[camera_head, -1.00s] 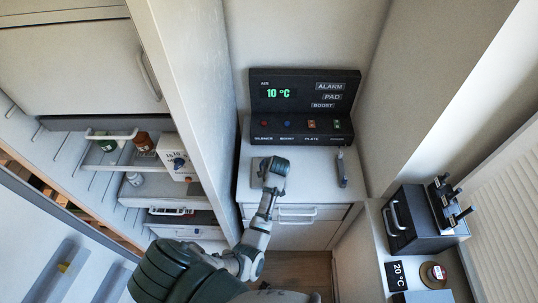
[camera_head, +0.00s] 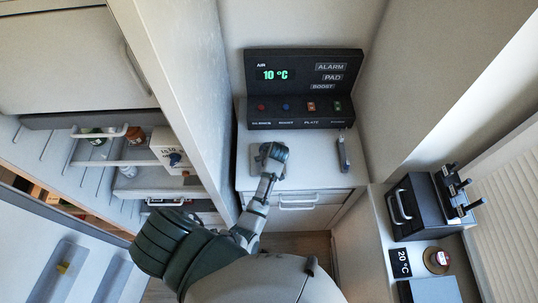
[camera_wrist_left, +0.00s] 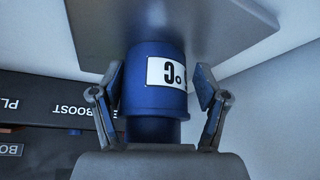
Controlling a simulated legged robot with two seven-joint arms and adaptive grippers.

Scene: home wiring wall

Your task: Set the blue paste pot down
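The blue paste pot (camera_wrist_left: 155,88) with a white label shows between the two fingers of my left gripper (camera_wrist_left: 158,98) in the left wrist view. In the head view, my left gripper (camera_head: 270,152) is over the counter below the black panel, hiding the pot. My right gripper is not in view.
The black control panel (camera_head: 303,90) reads 10 °C and stands behind the counter. An upright handle (camera_head: 344,153) is right of my gripper. Open shelves with jars (camera_head: 100,137) are at left. A black box with levers (camera_head: 422,207) stands at right.

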